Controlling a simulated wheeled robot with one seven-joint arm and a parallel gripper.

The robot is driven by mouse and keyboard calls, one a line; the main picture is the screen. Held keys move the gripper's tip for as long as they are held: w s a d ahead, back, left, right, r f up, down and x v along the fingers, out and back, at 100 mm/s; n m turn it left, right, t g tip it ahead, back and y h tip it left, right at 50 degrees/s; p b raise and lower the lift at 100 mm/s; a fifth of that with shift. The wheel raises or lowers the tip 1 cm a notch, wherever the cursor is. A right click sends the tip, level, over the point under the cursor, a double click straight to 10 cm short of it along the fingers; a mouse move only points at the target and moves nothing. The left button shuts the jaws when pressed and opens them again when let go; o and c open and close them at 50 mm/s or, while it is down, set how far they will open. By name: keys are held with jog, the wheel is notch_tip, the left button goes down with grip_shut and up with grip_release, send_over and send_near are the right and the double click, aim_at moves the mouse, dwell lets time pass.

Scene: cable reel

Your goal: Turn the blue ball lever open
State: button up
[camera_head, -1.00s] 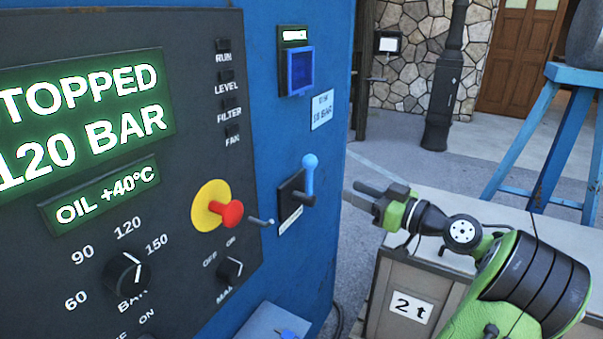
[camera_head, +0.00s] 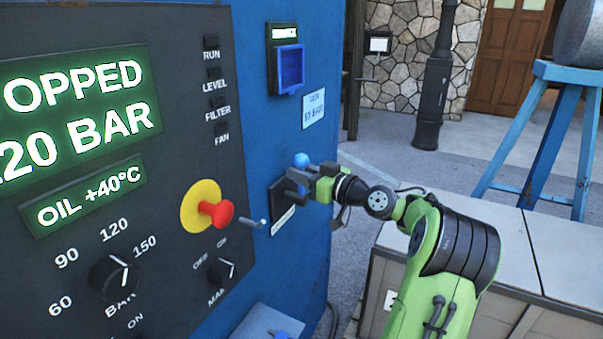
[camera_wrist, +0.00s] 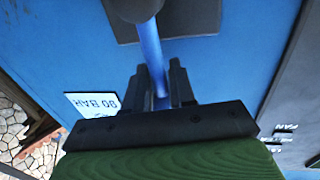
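The blue ball lever is on the blue cabinet's side, its ball (camera_head: 301,160) showing above my gripper in the head view. The lever stands upright from a dark plate (camera_head: 278,207) with a small label. My gripper (camera_head: 297,177) is at the lever, its fingers on either side of the shaft just below the ball. In the wrist view the blue shaft (camera_wrist: 151,50) runs between the two dark fingertips (camera_wrist: 158,80), which look open with little space around it. The ball is not clear in the wrist view, and contact with the shaft is hard to tell.
A control panel (camera_head: 165,175) with a red stop button (camera_head: 216,214) and small toggle (camera_head: 255,222) is left of the lever. A blue-framed box (camera_head: 290,69) and pressure label (camera_head: 313,108) are above. A pale-topped crate (camera_head: 490,250) stands below my arm.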

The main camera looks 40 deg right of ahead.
grip_shut()
jog(key=shift+r, duration=0.1)
